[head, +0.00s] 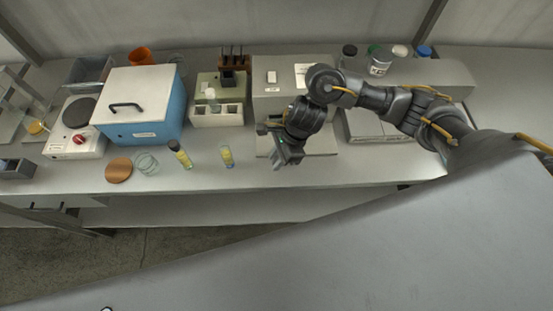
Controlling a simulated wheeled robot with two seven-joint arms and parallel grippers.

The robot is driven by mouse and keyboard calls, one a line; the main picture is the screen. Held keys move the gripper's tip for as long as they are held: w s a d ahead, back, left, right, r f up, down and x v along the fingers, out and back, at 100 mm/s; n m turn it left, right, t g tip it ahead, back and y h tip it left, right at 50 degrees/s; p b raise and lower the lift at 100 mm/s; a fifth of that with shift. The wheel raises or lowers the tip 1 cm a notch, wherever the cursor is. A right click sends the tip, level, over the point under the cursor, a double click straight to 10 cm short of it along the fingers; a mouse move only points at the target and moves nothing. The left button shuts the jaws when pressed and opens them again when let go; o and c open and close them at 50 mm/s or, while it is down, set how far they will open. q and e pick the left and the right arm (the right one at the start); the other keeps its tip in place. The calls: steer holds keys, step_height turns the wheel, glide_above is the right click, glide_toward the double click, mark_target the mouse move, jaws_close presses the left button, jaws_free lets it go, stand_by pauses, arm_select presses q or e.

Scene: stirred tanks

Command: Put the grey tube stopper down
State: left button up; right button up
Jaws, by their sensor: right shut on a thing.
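My right gripper (272,146) is over the bench in the middle, to the right of an uncapped-looking tube with yellow contents (227,157). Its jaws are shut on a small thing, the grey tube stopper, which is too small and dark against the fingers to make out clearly. Another tube with yellow contents and a dark top (180,154) stands further left. My left gripper is out of view.
A blue box with a white lid (135,103), a hotplate (77,130), a copper-coloured disc (118,170) and clear rings (146,163) are on the left. A white rack (217,116) stands behind the tubes. Bare bench (210,181) lies along the front edge.

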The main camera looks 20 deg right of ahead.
steer(key=shift+f+p, duration=0.3)
steer(key=shift+f, duration=0.45)
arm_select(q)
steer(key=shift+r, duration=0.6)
arm_select(e)
steer(key=shift+f, duration=0.15)
steer(key=shift+f, duration=0.1)
steer(key=o, duration=1)
steer(key=shift+c, duration=0.2)
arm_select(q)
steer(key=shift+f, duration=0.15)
